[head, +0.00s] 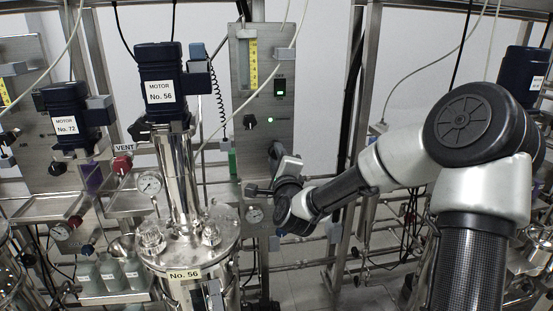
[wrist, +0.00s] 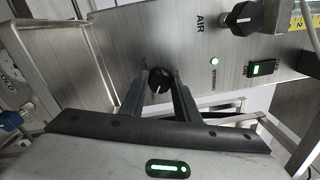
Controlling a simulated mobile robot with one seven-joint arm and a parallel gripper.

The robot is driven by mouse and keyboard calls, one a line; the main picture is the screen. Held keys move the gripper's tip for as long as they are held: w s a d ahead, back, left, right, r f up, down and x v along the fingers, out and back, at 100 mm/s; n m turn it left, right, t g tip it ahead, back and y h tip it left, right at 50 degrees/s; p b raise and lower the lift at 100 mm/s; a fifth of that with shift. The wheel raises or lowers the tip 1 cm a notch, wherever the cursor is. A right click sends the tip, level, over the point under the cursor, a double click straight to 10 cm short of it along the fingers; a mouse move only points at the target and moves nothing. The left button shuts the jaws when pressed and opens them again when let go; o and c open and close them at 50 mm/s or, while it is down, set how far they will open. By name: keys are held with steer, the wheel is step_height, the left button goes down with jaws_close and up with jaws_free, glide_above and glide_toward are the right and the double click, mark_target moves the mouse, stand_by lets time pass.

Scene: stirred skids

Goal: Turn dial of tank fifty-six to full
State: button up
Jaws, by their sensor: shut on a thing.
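Tank No. 56 (head: 190,256) stands left of centre in the head view, with its label on the lid edge and the motor No. 56 (head: 160,84) above. Its steel control panel (head: 240,75) is behind and to the right. My gripper (head: 275,152) is at the panel's lower right in the head view and hides the dial there. In the wrist view the black dial (wrist: 160,86) sits between the two fingertips of my gripper (wrist: 159,76), which are shut on it. The dial's exact pointer direction is too small to tell. A green lamp (wrist: 214,61) is lit beside the stirring label.
Another black knob (head: 250,121) is on the panel, near the AIR label in the wrist view. A lit green switch (wrist: 263,68) and a yellow scale (head: 253,64) are also there. Motor No. 72 (head: 66,118) stands left. Pipes and hanging cables surround the panel.

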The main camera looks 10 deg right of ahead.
stand_by(0.3)
steer(key=o, duration=1.1)
steer(key=shift+c, duration=0.2)
